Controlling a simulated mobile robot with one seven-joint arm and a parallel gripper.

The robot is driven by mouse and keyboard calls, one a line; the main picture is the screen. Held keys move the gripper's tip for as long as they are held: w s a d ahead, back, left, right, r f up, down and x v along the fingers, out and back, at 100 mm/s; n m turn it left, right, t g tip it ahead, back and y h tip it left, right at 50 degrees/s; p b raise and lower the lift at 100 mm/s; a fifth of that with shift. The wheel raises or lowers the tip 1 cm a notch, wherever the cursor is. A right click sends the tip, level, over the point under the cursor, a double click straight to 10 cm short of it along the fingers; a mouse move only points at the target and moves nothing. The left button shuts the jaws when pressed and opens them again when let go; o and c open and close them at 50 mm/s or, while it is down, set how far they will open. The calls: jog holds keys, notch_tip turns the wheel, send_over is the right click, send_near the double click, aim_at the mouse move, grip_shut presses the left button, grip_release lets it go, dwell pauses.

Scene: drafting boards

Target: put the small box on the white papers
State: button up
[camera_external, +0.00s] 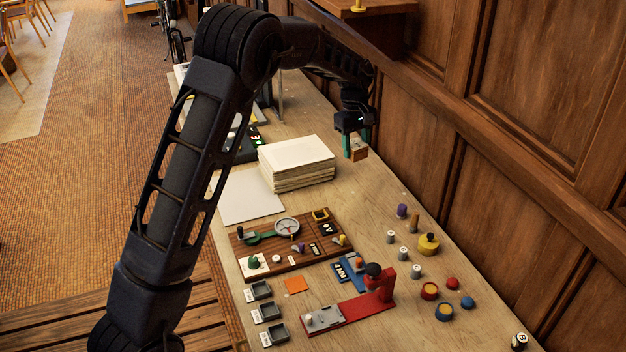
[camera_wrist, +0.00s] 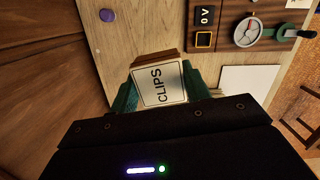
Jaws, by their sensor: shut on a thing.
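The small box (camera_external: 359,154) is brown. In the wrist view it (camera_wrist: 160,84) shows a white label reading "CLIPS". My gripper (camera_external: 356,146) has teal fingers and is shut on the box, with one finger on each side in the wrist view (camera_wrist: 160,92). It holds the box just right of the thick stack of white papers (camera_external: 296,155), beside the wood wall, apparently above the table. A flat white sheet (camera_external: 250,197) lies left of and in front of the stack. A white sheet also shows at the right of the wrist view (camera_wrist: 248,80).
A wooden panel with a round dial (camera_external: 287,227) lies in front of the papers. A red stand (camera_external: 350,310), small trays (camera_external: 268,311), a yellow knob (camera_external: 428,243) and several small pegs cover the near table. The panelled wall (camera_external: 450,130) runs close along the right.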

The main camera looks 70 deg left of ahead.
jog(key=s+a+r+m, duration=0.1)
jog(key=s+a+r, duration=0.1)
jog(key=a, duration=0.5)
jog(key=s+a+r, duration=0.2)
jog(key=a+r, duration=0.1)
jog(key=a, duration=0.4)
notch_tip(320, 180, up, 3)
jog(key=m, duration=0.1)
send_over(296, 152)
jog(key=f, duration=1.9)
jog(key=shift+a+f, duration=0.2)
jog(key=shift+f, duration=0.1)
jog(key=o, duration=1)
jog(key=r, duration=0.4)
jog(key=a+r, duration=0.1)
jog(key=r, duration=0.7)
jog(key=shift+s+a, duration=0.1)
jog(key=shift+a, duration=0.1)
